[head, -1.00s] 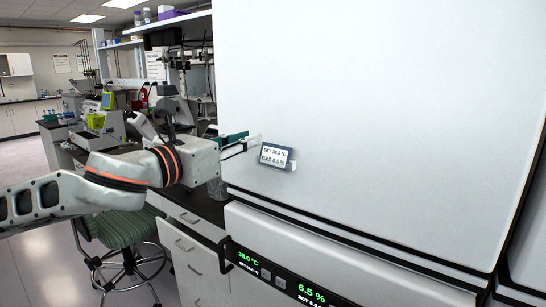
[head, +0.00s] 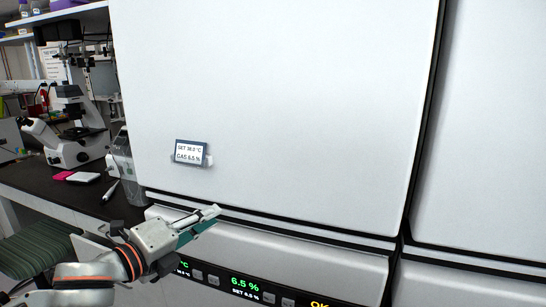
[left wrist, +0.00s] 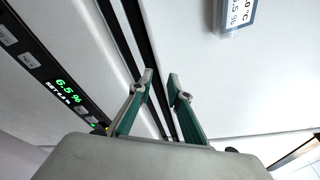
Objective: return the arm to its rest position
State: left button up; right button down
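My left gripper (head: 211,215) is in front of the white incubator cabinet (head: 270,110), below the small set-point label (head: 191,153) and just above the control panel (head: 245,288). In the left wrist view its two green-padded fingers (left wrist: 159,84) stand apart with nothing between them, so it is open and empty. Behind them are the dark seam (left wrist: 150,60) between the cabinet's upper and lower sections and part of the label (left wrist: 240,15). I cannot tell how far the fingertips are from the cabinet. My right gripper is not in view.
A dark bench (head: 60,190) at left carries a microscope (head: 75,130), a clear bottle (head: 124,160), a pink item (head: 62,176) and a pen (head: 111,191). A green stool (head: 40,250) stands below it. A second white cabinet (head: 490,140) adjoins at right.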

pick_arm(q)
jog(key=s+a+f+n+g+y, duration=0.15)
jog(key=s+f+n, duration=0.25)
jog(key=f+n, duration=0.75)
jog(key=s+a+f+n+t+y, duration=0.1)
jog(key=s+f+n+y, duration=0.3)
jog(key=f, duration=1.4)
jog(key=s+a+f+n+g, duration=0.1)
jog(key=s+a+f+n, duration=0.1)
jog(key=s+f+n, duration=0.3)
jog(key=s+a+f+n+g+y, duration=0.1)
jog(key=s+a+f+n+g, duration=0.1)
jog(key=s+f, duration=1)
jog(key=a+f+n, duration=0.1)
jog(key=f+n, duration=0.1)
jog(key=shift+s+a+n, duration=0.2)
jog(key=shift+s+n, duration=0.05)
jog(key=shift+n, duration=0.1)
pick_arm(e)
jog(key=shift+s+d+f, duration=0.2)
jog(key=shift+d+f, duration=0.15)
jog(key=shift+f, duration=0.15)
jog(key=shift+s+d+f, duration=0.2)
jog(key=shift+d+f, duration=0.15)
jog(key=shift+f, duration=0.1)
